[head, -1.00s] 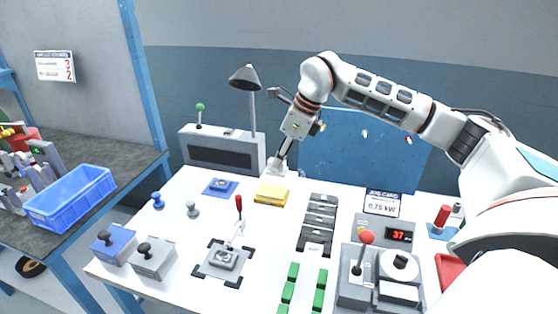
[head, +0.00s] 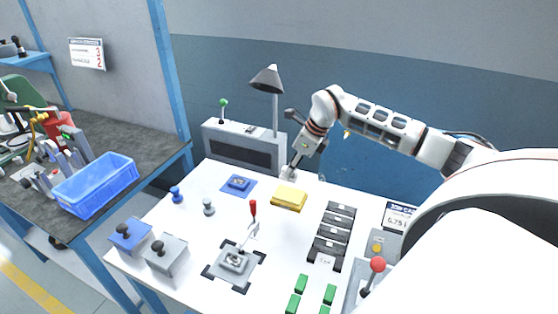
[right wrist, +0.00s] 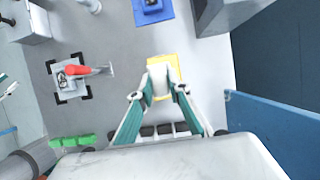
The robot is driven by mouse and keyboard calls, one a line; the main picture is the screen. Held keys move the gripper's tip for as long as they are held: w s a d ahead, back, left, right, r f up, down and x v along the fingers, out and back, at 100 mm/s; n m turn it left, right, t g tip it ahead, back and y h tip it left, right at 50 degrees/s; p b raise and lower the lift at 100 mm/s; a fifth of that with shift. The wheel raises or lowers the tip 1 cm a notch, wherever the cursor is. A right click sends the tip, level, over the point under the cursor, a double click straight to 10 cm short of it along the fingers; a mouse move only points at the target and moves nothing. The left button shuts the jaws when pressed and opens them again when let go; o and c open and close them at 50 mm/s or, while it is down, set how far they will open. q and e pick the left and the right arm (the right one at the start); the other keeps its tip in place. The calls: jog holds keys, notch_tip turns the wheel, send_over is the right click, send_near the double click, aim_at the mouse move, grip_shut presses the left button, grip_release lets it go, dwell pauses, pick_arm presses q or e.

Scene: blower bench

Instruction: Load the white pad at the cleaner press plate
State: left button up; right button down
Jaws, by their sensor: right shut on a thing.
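My right gripper (head: 288,172) is above and just behind a yellow block (head: 289,199) on the white bench. In the right wrist view its fingers (right wrist: 160,82) are closed on a small white pad (right wrist: 159,69). The yellow block also shows beyond the pad in this view (right wrist: 161,60); I cannot tell the gap between them. I cannot tell for sure which fixture is the cleaner press plate. A grey plate with a red-handled clamp (head: 235,261) stands at the front, and a blue plate (head: 239,185) lies farther back. My left gripper is not in view.
A grey box with a green-knobbed lever (head: 243,147) and a lamp (head: 268,80) stand at the back edge. Black trays (head: 333,232), green blocks (head: 301,283) and a red-knobbed lever (head: 377,266) are to the right. Bare bench lies between the yellow block and the clamp.

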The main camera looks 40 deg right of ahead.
aim_at(287, 193)
jog(key=shift+w+d+f, duration=0.1)
jog(key=shift+d+f, duration=0.15)
jog(key=shift+a+f, duration=0.1)
jog(key=shift+f, duration=0.9)
notch_tip(287, 193, down, 3)
jog(key=shift+r+b, duration=0.15)
jog(key=shift+b, duration=0.55)
jog(key=shift+f, duration=0.35)
jog(key=shift+f+b, duration=0.25)
jog(key=shift+b, duration=0.15)
pick_arm(q)
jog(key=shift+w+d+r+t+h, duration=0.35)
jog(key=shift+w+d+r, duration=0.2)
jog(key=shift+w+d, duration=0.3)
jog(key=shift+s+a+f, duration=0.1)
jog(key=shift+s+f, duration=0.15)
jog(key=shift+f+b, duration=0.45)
jog(key=shift+b, duration=0.05)
pick_arm(e)
jog(key=shift+f, duration=1)
